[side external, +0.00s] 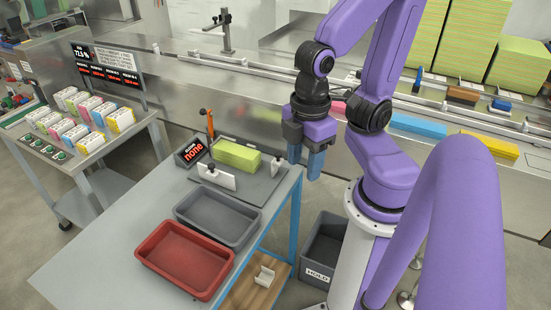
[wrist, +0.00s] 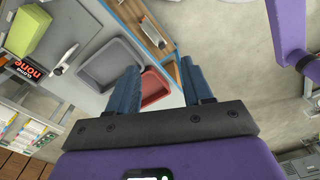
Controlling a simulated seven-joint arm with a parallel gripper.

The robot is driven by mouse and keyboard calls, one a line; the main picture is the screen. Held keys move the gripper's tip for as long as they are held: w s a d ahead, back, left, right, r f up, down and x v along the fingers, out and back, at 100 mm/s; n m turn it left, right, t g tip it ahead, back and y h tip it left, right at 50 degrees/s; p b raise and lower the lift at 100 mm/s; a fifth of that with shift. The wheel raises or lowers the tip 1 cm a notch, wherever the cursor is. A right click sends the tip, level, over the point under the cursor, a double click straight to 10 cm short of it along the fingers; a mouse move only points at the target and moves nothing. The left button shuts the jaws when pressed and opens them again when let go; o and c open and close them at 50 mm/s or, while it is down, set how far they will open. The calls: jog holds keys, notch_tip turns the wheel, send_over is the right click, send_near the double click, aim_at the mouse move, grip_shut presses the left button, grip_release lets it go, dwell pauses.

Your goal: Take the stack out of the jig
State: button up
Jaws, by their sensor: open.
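A stack of yellow-green cloths (side external: 236,154) lies in the jig (side external: 246,182), a grey plate with upright white stops, at the back of the table. The stack also shows in the wrist view (wrist: 27,30) at the upper left. My gripper (side external: 306,162) hangs fingers down to the right of the jig, beyond the table's right edge. In the wrist view its two blue fingers (wrist: 163,92) stand apart with nothing between them. It is open and empty, clear of the stack.
A small display reading "none" (side external: 192,153) and an orange-topped post (side external: 210,122) stand beside the jig. A grey tray (side external: 218,219) and a red tray (side external: 185,258) sit nearer on the table (side external: 105,240). A grey HOLD bin (side external: 322,250) is on the floor. A conveyor runs behind.

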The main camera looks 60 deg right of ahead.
jog(key=shift+w+f, duration=0.1)
jog(key=c, duration=0.7)
jog(key=w+f+m, duration=0.1)
jog(key=w, duration=0.1)
jog(key=w+f+m, duration=0.1)
jog(key=w, duration=0.2)
jog(key=w+a+f+m+y, duration=0.1)
jog(key=w+f, duration=0.1)
jog(key=shift+w, duration=0.25)
grip_shut()
jog(key=m+t+h, duration=0.1)
jog(key=m+t, duration=0.1)
jog(key=m, duration=0.8)
send_near(232, 147)
jog(key=s+f, duration=0.6)
jog(key=s, duration=0.4)
jog(key=w, duration=1.1)
jog(key=shift+w+a+r, duration=0.1)
jog(key=shift+w+r, duration=0.1)
jog(key=shift+w, duration=0.1)
jog(key=shift+s+f, duration=0.1)
jog(key=shift+f, duration=0.75)
